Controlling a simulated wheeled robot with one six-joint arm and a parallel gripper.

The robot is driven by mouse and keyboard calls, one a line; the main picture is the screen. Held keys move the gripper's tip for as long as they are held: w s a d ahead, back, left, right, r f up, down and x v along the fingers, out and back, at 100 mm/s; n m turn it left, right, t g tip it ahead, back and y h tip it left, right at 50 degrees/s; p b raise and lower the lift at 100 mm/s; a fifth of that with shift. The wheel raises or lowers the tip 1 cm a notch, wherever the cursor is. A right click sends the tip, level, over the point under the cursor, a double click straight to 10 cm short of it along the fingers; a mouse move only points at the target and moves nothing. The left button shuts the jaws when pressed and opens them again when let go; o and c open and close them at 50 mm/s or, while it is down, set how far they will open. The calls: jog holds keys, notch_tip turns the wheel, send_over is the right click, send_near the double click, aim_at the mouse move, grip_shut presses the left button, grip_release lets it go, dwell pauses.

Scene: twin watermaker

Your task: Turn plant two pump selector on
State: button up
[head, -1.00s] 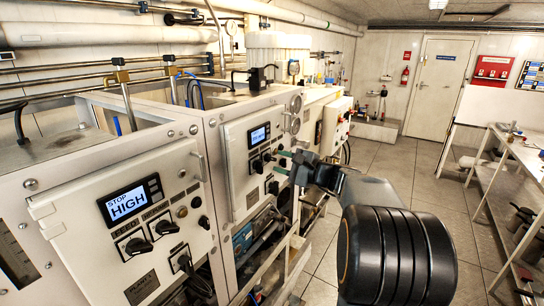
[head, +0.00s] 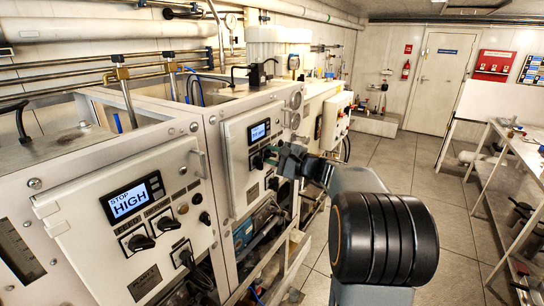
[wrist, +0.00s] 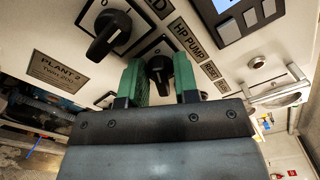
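The plant two panel (head: 240,158) is the white door with a small blue display, in the middle of the head view. Its nameplate (wrist: 58,67) reads "PLANT 2" in the wrist view. A black selector knob (wrist: 160,70) sits below the "HP PUMP" label (wrist: 188,40). My gripper (wrist: 161,80) has its two green fingers on either side of this knob, apart from each other. I cannot tell whether they touch it. In the head view, my gripper (head: 272,155) is at the panel and hides the knob. A second black selector (wrist: 108,35) is to the left.
A nearer plant panel (head: 135,225) with a "STOP HIGH" display stands at the left. A metal door handle (wrist: 281,95) sticks out right of my fingers. The floor aisle (head: 400,170) on the right is clear; a bench (head: 515,150) stands beyond it.

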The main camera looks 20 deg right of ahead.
jog(key=shift+a, duration=0.15)
jog(key=shift+c, duration=0.4)
jog(key=shift+d+m+p, duration=0.2)
jog(key=shift+m+p, duration=0.2)
jog(key=shift+m, duration=1.3)
jog(key=m+p, duration=0.4)
jog(key=m, duration=0.4)
jog(key=shift+d, duration=0.1)
jog(key=shift+f+m+p, duration=0.1)
jog(key=shift+m+p, duration=0.2)
jog(key=shift+m, duration=0.1)
jog(key=o, duration=0.6)
jog(key=shift+w, duration=0.1)
